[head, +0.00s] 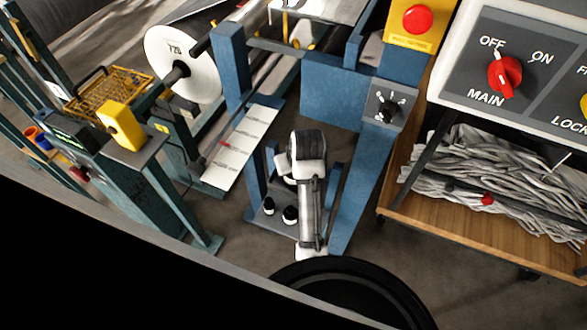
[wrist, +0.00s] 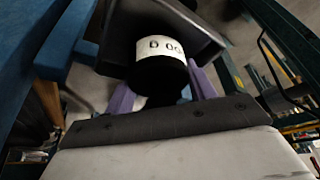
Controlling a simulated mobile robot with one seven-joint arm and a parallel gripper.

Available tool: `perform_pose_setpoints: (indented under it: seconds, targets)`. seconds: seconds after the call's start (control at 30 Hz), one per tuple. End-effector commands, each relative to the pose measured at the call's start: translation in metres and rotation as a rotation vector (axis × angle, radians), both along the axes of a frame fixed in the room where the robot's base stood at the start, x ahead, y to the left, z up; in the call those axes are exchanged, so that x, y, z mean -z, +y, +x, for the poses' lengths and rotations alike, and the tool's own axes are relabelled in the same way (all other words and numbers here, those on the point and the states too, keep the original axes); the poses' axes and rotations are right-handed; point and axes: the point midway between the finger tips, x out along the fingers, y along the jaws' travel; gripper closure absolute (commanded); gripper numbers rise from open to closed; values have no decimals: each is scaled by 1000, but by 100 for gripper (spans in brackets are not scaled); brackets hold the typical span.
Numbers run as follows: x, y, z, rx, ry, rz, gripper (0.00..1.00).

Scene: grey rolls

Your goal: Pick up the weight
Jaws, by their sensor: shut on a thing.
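The weight (wrist: 162,48), a black cylinder with a white label band bearing dark marks, is close up in the wrist view. My gripper (wrist: 163,82) has purple fingers on either side of it and is shut on it. A dark grey tray-like surface (wrist: 118,40) is behind the weight; I cannot tell whether the weight touches it. In the head view my arm reaches down between blue frame posts and hides the fingers and the held weight. Two small black-and-white objects, a left one (head: 268,206) and a right one (head: 290,214), stand on a low base beside my arm.
Blue machine posts (head: 345,215) stand close on both sides of my arm. A large white roll (head: 183,65) is at upper left. At right are a control panel (head: 520,75) and a wooden shelf (head: 480,235) with grey strands. Grey floor shows in front.

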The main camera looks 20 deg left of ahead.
Motion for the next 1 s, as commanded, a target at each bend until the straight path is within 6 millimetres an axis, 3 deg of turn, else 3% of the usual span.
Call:
perform_pose_setpoints:
  seconds: [0.27,0.4,0.7,1.0]
  targets:
    - [-55,1,2,-3,-17,4,100]
    - [-98,0,1,-2,-11,3,100]
    - [-149,0,1,2,-8,3,100]
    - [-167,-1,3,4,-13,4,100]
